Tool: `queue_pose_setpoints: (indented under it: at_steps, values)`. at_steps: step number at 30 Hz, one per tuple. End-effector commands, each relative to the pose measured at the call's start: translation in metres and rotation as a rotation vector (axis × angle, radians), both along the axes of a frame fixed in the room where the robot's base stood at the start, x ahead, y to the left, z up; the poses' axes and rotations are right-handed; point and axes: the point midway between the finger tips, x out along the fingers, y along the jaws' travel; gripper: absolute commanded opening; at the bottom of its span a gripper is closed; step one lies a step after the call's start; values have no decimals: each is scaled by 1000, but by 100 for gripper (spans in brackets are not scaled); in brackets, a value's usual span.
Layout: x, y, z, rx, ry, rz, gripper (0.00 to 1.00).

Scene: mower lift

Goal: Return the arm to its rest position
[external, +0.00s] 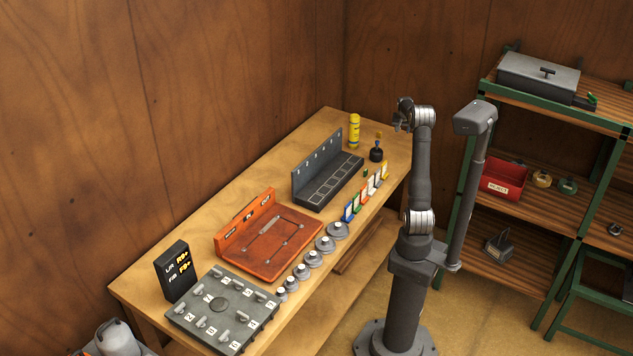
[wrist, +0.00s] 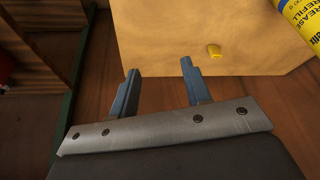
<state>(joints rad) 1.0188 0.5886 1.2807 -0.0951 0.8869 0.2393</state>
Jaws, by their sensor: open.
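My gripper (external: 402,115) is raised at the top of my upright arm, above the far right end of the wooden bench (external: 325,120). In the wrist view its two fingers (wrist: 160,88) stand apart with nothing between them. A yellow grease refill tube (wrist: 303,25) is at the upper right of that view and stands upright on the bench in the external view (external: 354,131). My gripper touches nothing that I can see.
The bench holds a dark slotted rack (external: 325,180), an orange tray (external: 265,245), several grey weights (external: 325,244), a grey numbered plate (external: 220,310) and a black display (external: 176,270). Green-framed shelves (external: 550,205) with a red bin (external: 503,180) stand at right. The air around my gripper looks clear.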

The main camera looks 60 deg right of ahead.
Motion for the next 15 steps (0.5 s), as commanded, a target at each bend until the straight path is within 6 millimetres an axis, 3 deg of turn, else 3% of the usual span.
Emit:
queue_pose_setpoints:
  at_steps: [15]
  values:
    - [12, -67, -46, 3, 1, -56, 44]
